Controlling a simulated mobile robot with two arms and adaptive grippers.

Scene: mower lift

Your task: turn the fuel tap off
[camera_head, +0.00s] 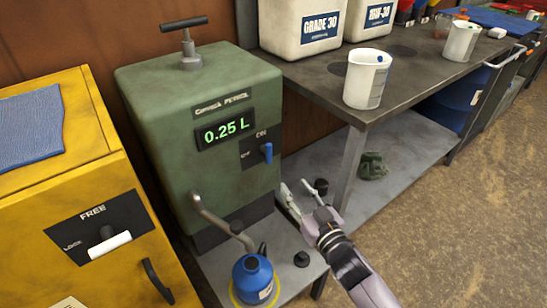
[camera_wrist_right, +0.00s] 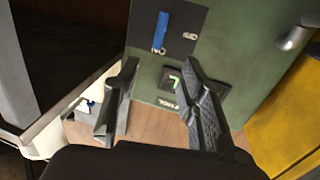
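The fuel tap is a blue lever (camera_head: 267,152) on a dark plate on the front of the green petrol dispenser (camera_head: 175,110). The lever stands upright, in line with the ON label; the OFF label is to its left. My right gripper (camera_head: 302,190) is below and to the right of the tap, apart from it. In the right wrist view the picture is turned over: the lever (camera_wrist_right: 161,31) shows beyond the open, empty fingers of the right gripper (camera_wrist_right: 160,66). My left gripper is not in view.
A display (camera_head: 225,130) reads 0.25 L. A blue can (camera_head: 254,278) stands below the spout (camera_head: 220,220). The yellow cabinet (camera_head: 75,180) is at left. The workbench (camera_head: 400,80) at right holds white containers and a cup (camera_head: 367,78); its leg (camera_head: 350,165) is near my right gripper.

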